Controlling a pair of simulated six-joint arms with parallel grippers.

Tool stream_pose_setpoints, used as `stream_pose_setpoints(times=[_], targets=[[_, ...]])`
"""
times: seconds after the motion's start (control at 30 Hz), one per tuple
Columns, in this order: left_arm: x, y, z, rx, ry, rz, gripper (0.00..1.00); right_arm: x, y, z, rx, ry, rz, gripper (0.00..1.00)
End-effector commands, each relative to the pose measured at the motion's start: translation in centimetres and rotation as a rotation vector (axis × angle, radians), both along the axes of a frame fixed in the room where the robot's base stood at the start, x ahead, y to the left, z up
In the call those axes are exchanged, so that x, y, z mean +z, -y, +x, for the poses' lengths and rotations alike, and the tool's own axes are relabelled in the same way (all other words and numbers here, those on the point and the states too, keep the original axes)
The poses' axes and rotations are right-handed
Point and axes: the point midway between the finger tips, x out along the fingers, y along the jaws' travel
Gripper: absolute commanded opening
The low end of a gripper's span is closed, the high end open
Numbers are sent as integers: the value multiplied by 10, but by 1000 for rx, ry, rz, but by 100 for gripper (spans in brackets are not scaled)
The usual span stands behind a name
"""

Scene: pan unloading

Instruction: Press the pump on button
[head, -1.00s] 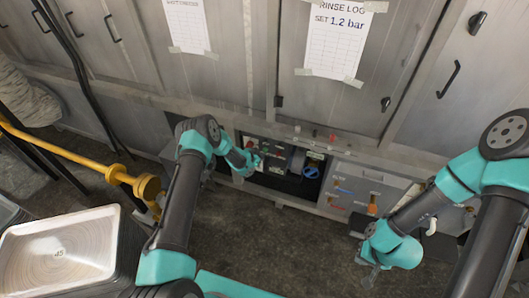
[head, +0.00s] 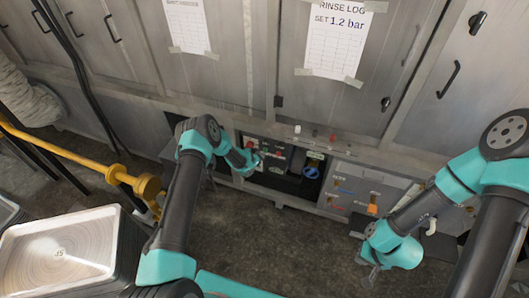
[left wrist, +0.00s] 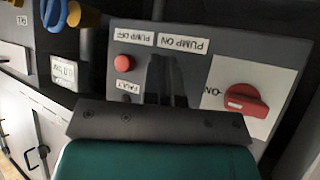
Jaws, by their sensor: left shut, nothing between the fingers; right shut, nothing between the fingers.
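A grey control panel (left wrist: 205,50) fills much of the left wrist view, upside down. It carries a "PUMP ON" label (left wrist: 182,45) beside a "PUMP OFF" label (left wrist: 134,38), with a red button (left wrist: 124,62) by the latter. My left gripper (left wrist: 167,80) is shut and empty, its fingers over the spot by the "PUMP ON" label. They hide the button there, and I cannot tell whether they touch it. In the head view my left gripper (head: 253,162) is at the low panel by the wall. My right gripper (head: 371,277) is shut and empty, over the floor at the lower right.
A red rotary switch (left wrist: 246,102) is beside the fingers on the panel. A blue valve wheel (head: 311,172) is right of the left gripper. A yellow pipe (head: 70,155) and a stack of pans (head: 105,225) are at the left. The floor between the arms is clear.

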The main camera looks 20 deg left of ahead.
Motion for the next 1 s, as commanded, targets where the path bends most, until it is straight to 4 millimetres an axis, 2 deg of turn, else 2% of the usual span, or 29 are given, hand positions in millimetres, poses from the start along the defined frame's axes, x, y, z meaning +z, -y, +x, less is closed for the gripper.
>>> stream_pose_setpoints(times=[0.67,1.0], targets=[[0,0,0,0,0,0,0,0,0,0,0,0,0,0],[0,1,8,-1,1,0,0,0,0,0,0,0,0,0]])
